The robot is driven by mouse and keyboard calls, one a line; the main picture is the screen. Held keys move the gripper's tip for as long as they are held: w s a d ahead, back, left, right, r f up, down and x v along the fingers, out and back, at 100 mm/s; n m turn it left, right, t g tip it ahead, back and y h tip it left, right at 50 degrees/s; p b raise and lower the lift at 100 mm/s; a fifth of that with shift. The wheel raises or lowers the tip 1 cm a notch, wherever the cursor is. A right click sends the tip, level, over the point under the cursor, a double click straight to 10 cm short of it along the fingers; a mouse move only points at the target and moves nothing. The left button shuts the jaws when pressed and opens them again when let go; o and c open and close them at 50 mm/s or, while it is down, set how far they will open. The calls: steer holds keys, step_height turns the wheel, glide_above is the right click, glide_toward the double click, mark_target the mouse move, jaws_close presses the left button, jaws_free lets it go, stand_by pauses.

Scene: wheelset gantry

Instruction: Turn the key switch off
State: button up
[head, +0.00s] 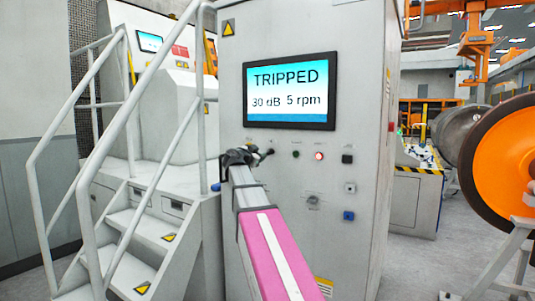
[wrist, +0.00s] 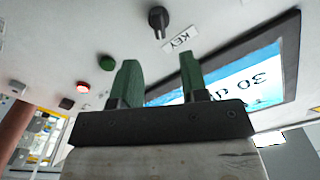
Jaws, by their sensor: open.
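The key switch (wrist: 158,17) is a black round knob with a short bar, on the pale panel at the top of the wrist view. A white KEY label (wrist: 180,39) lies beside it. My gripper (wrist: 159,62) is open, its two green fingers apart with nothing between them. The key switch lies beyond the fingertips, roughly in line with the gap, and looks apart from them. In the head view my gripper (head: 249,157) is close to the cabinet front, below the screen's left corner. There I cannot clearly separate the key from the dark fingers.
The screen (head: 289,89) reads TRIPPED, 30 dB, 5 rpm. A green button (head: 296,154), lit red lamp (head: 319,156) and black switch (head: 347,159) sit right of my gripper. Railed steps (head: 130,222) stand left. An orange wheel (head: 505,155) is at right.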

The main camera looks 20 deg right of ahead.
mark_target(268, 152)
steer(key=x, duration=0.8)
steer(key=shift+w+d, duration=0.1)
steer(key=c, duration=0.6)
